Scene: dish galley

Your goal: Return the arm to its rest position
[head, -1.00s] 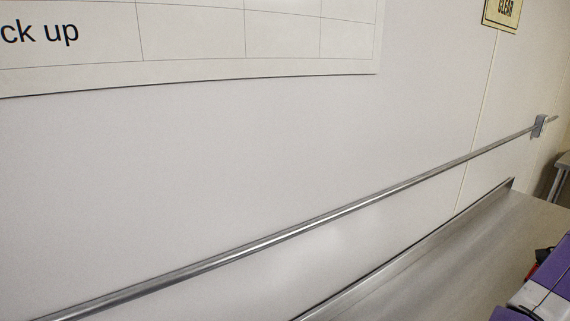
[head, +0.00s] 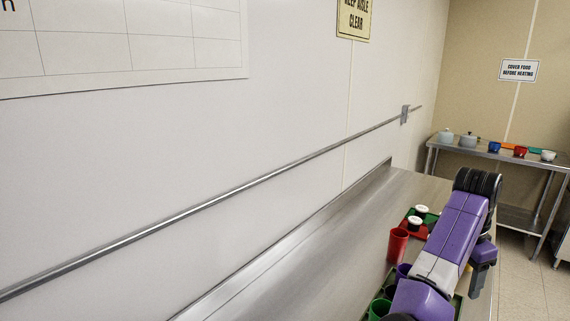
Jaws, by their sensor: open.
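My purple and grey arm rises from the bottom edge at the right of the head view. It bends at a black ribbed joint and comes down on the right side. My gripper (head: 478,284) shows small and dark at the lower end of this, partly hidden behind the arm. It hangs beside the counter's right edge, with nothing seen in it. The gap between its fingers is hard to make out.
A steel counter (head: 300,262) runs along the wall under a rail (head: 270,176). A back table (head: 475,150) holds pots and bowls. Floor shows at right.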

